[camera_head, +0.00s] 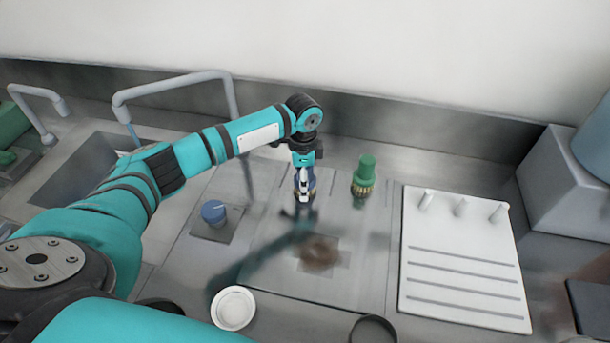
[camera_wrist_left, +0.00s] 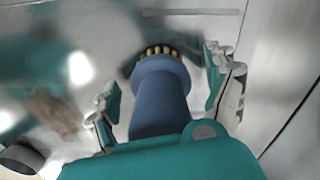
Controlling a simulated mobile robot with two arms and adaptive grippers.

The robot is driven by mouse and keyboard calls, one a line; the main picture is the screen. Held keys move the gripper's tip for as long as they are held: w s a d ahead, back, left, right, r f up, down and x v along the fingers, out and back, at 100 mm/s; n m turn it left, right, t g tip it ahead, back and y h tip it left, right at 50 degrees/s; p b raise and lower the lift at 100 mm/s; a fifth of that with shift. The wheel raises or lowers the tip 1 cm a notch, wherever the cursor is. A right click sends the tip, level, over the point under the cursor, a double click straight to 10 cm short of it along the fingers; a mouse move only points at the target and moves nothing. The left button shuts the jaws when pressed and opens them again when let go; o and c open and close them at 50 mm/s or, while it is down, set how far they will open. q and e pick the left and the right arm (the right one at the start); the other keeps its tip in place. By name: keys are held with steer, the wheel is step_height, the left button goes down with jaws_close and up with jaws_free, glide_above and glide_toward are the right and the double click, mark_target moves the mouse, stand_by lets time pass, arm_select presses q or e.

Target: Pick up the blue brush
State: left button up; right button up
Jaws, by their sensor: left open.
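The blue brush (camera_wrist_left: 160,100) stands upright, with a ring of pale bristle tufts at its end, between the fingers of my left gripper (camera_wrist_left: 162,92) in the left wrist view. The fingers are open, with a small gap on each side of the brush. In the head view my left gripper (camera_head: 304,192) points down over the brush and hides most of it; only bits of blue (camera_head: 312,182) show. My right gripper is not in view.
A green brush (camera_head: 364,176) stands just right of my left gripper. A white rack with pegs (camera_head: 462,262) lies farther right. A blue-topped knob (camera_head: 213,213) is to the left, a white dish (camera_head: 233,308) in front. A sink tap (camera_head: 175,85) rises behind my arm.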

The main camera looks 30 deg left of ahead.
arm_select(q)
steer(key=shift+f, duration=0.1)
steer(key=shift+c, duration=0.3)
steer(key=shift+c, duration=1)
steer(key=c, duration=1.1)
steer(key=shift+o, duration=0.2)
steer(key=shift+r, duration=0.5)
step_height(320, 180, up, 2)
steer(key=shift+w+r+b, duration=0.1)
steer(key=shift+r+b, duration=0.1)
steer(key=shift+b, duration=0.45)
steer(key=s, duration=0.5)
steer(key=s+d+r+b, duration=0.1)
steer(key=s, duration=0.4)
steer(key=s+d, duration=0.1)
steer(key=s, duration=0.5)
steer(key=shift+d+r+b, duration=0.2)
steer(key=shift+r+b, duration=0.1)
steer(key=shift+b, duration=0.1)
